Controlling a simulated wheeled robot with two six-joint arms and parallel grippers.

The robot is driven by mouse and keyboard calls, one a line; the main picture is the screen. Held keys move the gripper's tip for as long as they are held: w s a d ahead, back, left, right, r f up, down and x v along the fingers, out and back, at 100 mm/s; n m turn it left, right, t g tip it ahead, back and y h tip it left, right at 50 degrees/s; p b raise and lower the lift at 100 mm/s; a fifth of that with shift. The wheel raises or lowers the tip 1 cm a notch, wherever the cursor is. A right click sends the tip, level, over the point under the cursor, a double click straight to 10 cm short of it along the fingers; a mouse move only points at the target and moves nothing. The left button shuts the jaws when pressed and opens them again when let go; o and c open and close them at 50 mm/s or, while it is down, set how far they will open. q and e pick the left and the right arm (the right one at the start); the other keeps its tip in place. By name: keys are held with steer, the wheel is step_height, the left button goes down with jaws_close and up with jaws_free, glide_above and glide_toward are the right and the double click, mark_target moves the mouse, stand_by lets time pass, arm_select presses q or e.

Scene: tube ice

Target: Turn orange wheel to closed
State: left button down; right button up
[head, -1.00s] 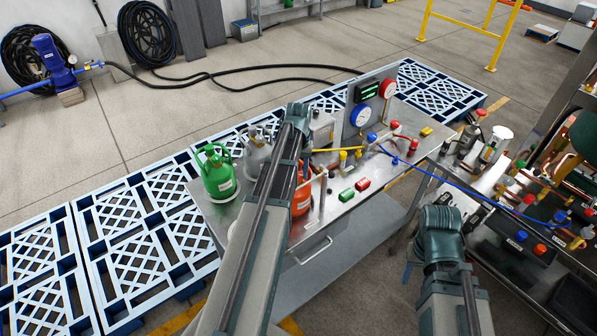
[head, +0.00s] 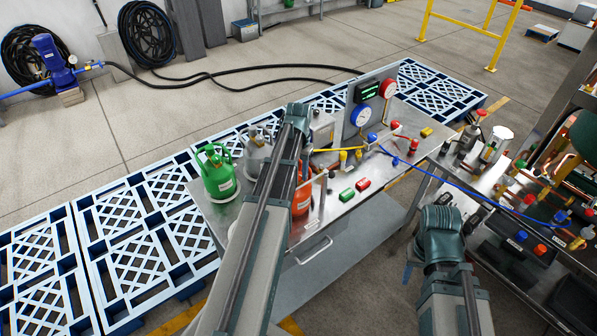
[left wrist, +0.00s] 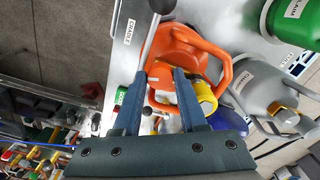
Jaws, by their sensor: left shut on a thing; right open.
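The orange tank (head: 302,190) stands on the steel bench, partly hidden behind my left arm in the head view. In the left wrist view the orange tank (left wrist: 178,50) fills the middle, with orange handle loops and a yellow fitting (left wrist: 207,95). My left gripper (left wrist: 158,72) reaches over the tank's top; its two blue fingers are shut on an orange part there. I take this part for the orange wheel (left wrist: 160,86); its full shape is hidden by the fingers. My right gripper (head: 410,268) is open, mostly hidden below my right arm, away from the tank.
A green tank (head: 217,176) and a grey tank (head: 256,150) stand left of the orange one. A panel with a blue gauge (head: 360,115) and a red gauge (head: 388,89) stands at the back. Green and red blocks lie on the bench. A blue hose (head: 450,177) crosses to the right bench.

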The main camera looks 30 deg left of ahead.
arm_select(q)
steer(key=shift+c, duration=2.2)
jaws_free()
